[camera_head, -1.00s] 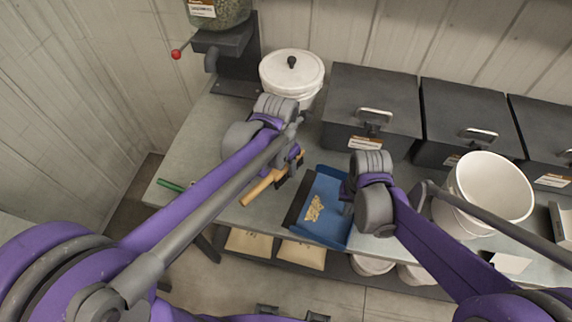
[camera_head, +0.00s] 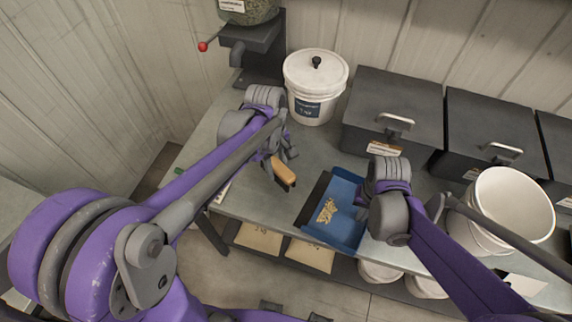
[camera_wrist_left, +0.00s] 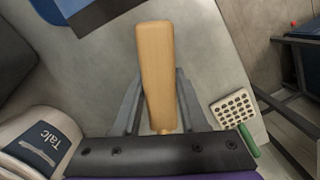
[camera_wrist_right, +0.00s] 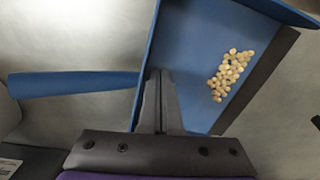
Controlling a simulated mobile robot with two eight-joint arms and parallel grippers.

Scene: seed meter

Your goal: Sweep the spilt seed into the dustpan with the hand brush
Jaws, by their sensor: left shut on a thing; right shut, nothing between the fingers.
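The hand brush has a wooden body (camera_head: 282,171) with a dark underside. My left gripper (camera_head: 284,152) is shut on the brush, which is raised or held over the bench left of the dustpan. The left wrist view shows its wooden part (camera_wrist_left: 157,65) between my fingers. The blue dustpan (camera_head: 346,190) lies on the bench, its dark lip towards the left. A pile of pale seed (camera_head: 327,210) lies inside it near the lip, also seen in the right wrist view (camera_wrist_right: 230,72).
A white lidded talc tub (camera_head: 314,90) stands behind the brush. Dark lidded bins (camera_head: 392,115) line the back. An open white bucket (camera_head: 505,205) stands right. A white perforated tool with green handle (camera_wrist_left: 235,108) lies at the bench's left end. Bench between tub and dustpan is clear.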

